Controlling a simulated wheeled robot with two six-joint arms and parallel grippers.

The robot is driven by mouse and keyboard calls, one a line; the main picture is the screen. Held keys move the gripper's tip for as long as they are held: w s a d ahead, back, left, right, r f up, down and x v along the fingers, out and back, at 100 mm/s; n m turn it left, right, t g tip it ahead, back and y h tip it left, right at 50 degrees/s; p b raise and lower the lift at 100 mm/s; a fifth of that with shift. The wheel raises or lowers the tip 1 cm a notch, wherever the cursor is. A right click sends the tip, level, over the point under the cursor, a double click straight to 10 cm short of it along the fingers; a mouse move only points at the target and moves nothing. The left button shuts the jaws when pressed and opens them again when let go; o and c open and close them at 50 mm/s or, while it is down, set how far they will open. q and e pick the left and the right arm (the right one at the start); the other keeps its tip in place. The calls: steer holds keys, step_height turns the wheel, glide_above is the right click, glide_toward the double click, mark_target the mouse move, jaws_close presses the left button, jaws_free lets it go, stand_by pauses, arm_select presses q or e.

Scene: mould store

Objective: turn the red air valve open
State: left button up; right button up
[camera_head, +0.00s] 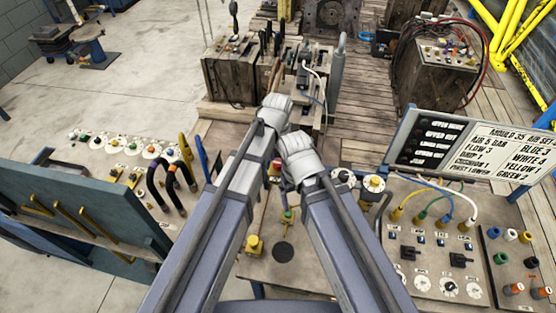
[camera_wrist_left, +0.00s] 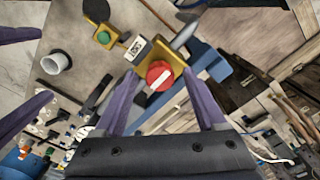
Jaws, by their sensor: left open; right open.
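The red air valve (camera_wrist_left: 159,75) is a round red knob with a white bar across its top, on a yellow body. In the left wrist view it lies between the two purple fingers of my left gripper (camera_wrist_left: 160,78), which is open. I cannot tell whether the fingers touch it. In the head view a small red part of it (camera_head: 275,167) shows between my arms. There, my left gripper (camera_head: 275,109) is the higher one, its fingers hidden. My right gripper (camera_head: 298,157) is just below and right of it, its fingertips also hidden.
A green button on a yellow base (camera_head: 288,215) stands near the valve, with a small white tag (camera_wrist_left: 135,47) between them. A board with colour lettering (camera_head: 488,158) and hose fittings are at right. A blue-grey panel with yellow handles (camera_head: 75,228) is at left.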

mark_target(278, 163)
arm_select(q)
steer(key=shift+r+p, duration=3.75)
steer(key=shift+r, duration=0.15)
steer(key=shift+s+f, duration=0.1)
